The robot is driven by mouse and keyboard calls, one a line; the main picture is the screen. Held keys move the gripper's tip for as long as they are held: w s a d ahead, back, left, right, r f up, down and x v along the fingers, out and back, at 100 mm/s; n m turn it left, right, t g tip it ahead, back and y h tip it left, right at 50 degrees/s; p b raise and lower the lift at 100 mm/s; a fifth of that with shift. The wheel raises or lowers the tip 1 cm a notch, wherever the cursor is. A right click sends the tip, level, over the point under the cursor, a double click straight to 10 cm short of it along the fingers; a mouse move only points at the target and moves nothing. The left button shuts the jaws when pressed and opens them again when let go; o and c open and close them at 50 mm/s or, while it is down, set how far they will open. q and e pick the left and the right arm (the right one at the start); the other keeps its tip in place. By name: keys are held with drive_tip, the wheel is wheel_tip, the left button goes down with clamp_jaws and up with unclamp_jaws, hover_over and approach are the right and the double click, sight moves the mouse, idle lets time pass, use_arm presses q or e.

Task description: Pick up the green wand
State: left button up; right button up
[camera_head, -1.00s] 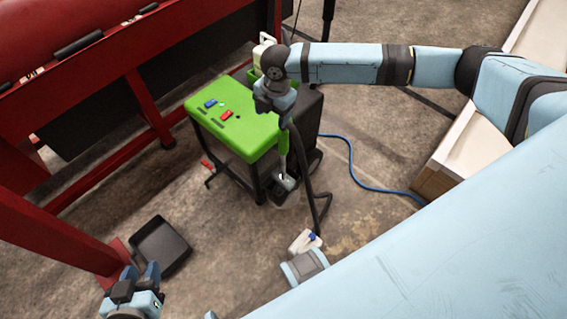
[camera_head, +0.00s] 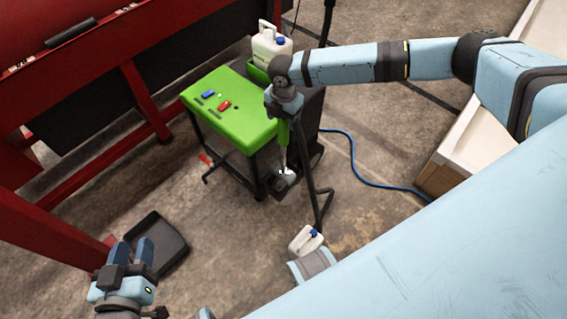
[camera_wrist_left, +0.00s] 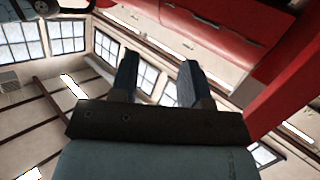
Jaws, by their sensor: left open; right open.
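The green wand (camera_head: 284,133) stands upright at the right side of the green-topped cart (camera_head: 232,108) in the head view. It has a green upper part and a thin pale rod running down to a dark holder near the floor. My right gripper (camera_head: 284,112) is open at the wand's top end, pointing down. The gripper hides the top, and I cannot tell whether its fingers touch the wand. My left gripper (camera_head: 134,250) is open and empty at the lower left, well away from the wand. Its two fingers also show in the left wrist view (camera_wrist_left: 158,82), with nothing between them.
A white jug (camera_head: 271,46) stands behind the cart. A black hose (camera_head: 304,165) and a blue hose (camera_head: 352,165) lie right of the cart. A second white jug (camera_head: 305,240) is on the floor. A black tray (camera_head: 160,247) lies beside my left gripper, near a red frame (camera_head: 50,230).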

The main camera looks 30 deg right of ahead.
wheel_tip(320, 180, down, 3)
drive_tip(key=shift+b, duration=0.35)
drive_tip(key=shift+f, duration=0.25)
use_arm(q)
drive_tip(key=shift+w+d+r+t+h, duration=0.15)
drive_tip(key=shift+d+r+t+h, duration=0.2)
drive_tip(key=shift+r, duration=0.3)
drive_tip(key=shift+w+d+r+t+h, duration=0.15)
drive_tip(key=shift+d+r+t+h, duration=0.15)
drive_tip(key=shift+r, duration=0.3)
drive_tip(key=shift+a, duration=0.1)
use_arm(e)
drive_tip(key=shift+c, duration=0.2)
clamp_jaws()
drive_tip(key=shift+r, duration=0.15)
